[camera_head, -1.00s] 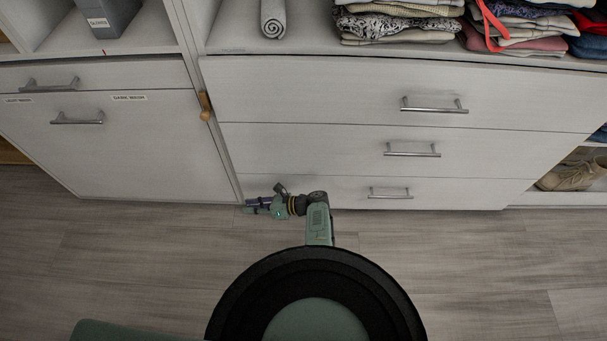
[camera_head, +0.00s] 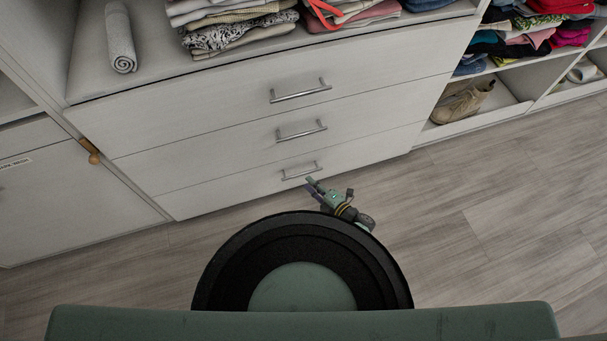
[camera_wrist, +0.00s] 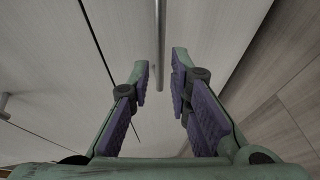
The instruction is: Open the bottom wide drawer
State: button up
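The bottom wide drawer (camera_head: 225,199) is the lowest of three pale drawers in the head view, and it looks closed. Its silver bar handle (camera_head: 301,172) is just beyond my gripper (camera_head: 313,187), which points toward it from low in front. In the wrist view, my gripper (camera_wrist: 160,85) is open, with two green fingers with purple pads spread apart. The handle (camera_wrist: 160,40) runs up between and beyond the fingertips, with a gap on both sides. The fingers do not grip it. I cannot tell how far the handle's end reaches between the pads.
The middle drawer handle (camera_head: 301,131) and top drawer handle (camera_head: 300,91) are above. A cabinet door with a wooden knob (camera_head: 91,151) stands at left. Shoes (camera_head: 461,102) sit in a low cubby at right. The wooden floor (camera_head: 490,200) is clear at right.

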aim_at(301, 174)
jog(key=b+x, duration=0.2)
jog(key=x, duration=0.4)
jog(key=shift+w+a+f, duration=0.1)
jog(key=shift+w+a, duration=0.1)
jog(key=shift+w, duration=0.05)
grip_shut()
dwell(0.4)
